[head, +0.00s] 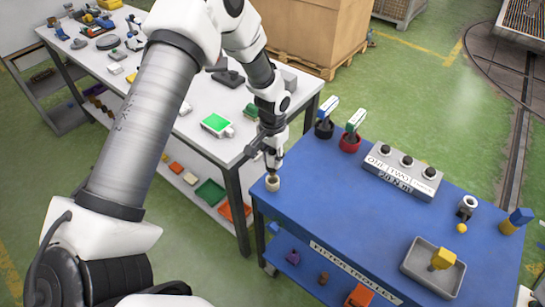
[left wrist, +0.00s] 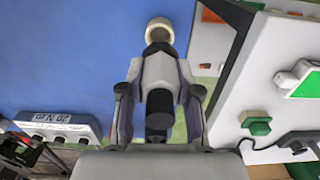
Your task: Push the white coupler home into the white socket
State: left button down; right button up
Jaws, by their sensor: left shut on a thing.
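The white socket (head: 272,186) is a small cream cup at the left corner of the blue trolley top (head: 335,205). In the left wrist view the socket (left wrist: 160,24) shows as a cream ring at the top. My left gripper (head: 269,150) is above the socket, pointing down. In the left wrist view the left gripper (left wrist: 160,94) is shut on the coupler (left wrist: 158,72), a pale grey-white body between the fingers. The coupler's dark nose is at the socket's mouth. How deep it sits I cannot tell. My right gripper is not in view.
A black socket (head: 324,131) and a red socket (head: 350,144) hold couplers nearby. A grey knob box (head: 402,172) and a grey tray (head: 412,258) stand further right. A white bench (head: 236,152) stands close to the trolley's left. The trolley's middle is clear.

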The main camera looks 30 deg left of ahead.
pick_arm(q)
jog(key=shift+r+p, duration=0.45)
jog(key=shift+r, duration=0.3)
jog(key=shift+r, duration=0.1)
notch_tip(320, 180, up, 5)
jog(key=p, duration=0.4)
